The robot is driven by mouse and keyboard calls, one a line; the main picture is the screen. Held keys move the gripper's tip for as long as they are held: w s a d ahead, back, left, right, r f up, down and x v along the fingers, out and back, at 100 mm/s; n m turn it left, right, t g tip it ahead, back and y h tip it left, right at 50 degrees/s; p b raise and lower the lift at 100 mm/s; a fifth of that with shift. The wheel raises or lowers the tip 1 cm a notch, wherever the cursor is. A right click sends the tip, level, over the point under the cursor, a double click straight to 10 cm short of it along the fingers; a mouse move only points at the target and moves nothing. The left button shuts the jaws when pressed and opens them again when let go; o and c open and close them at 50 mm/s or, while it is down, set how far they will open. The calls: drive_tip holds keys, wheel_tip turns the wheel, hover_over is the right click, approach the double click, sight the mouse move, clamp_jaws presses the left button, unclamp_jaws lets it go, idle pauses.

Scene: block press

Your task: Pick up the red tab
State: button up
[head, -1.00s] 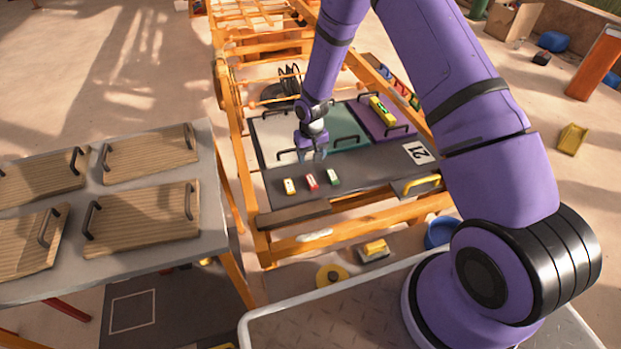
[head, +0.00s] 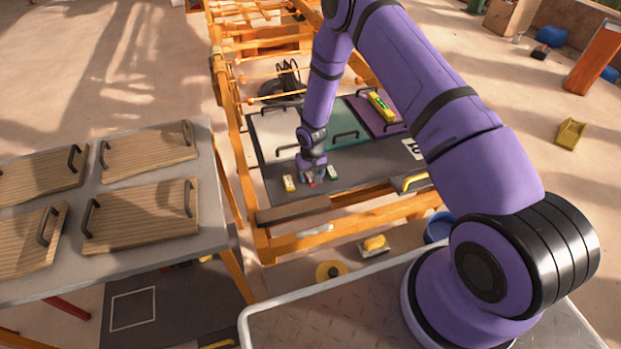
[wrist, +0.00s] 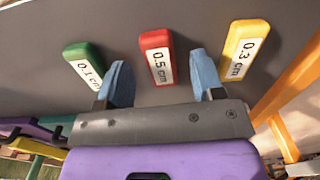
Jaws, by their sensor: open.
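The red tab (wrist: 155,43), with a white label reading "0.5 cm", lies on the dark grey board (head: 365,172). In the wrist view it is between and slightly beyond the two blue fingertips. My gripper (wrist: 160,78) is open, with a finger to each side of the tab and a gap on both sides. In the head view my gripper (head: 313,176) is low over the board and mostly hides the red tab (head: 311,184). The wrist view does not show the height above the board clearly.
A green "0.1 cm" tab (wrist: 84,57) lies left of the red one in the wrist view, and a yellow "0.3 cm" tab (wrist: 245,50) lies right. White, teal (head: 350,128) and purple panels with handles are behind. A table with wooden boards (head: 140,215) stands left.

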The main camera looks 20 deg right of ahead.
drive_tip(key=shift+f, duration=0.65)
drive_tip(key=c, duration=1)
drive_tip(key=shift+r, duration=0.2)
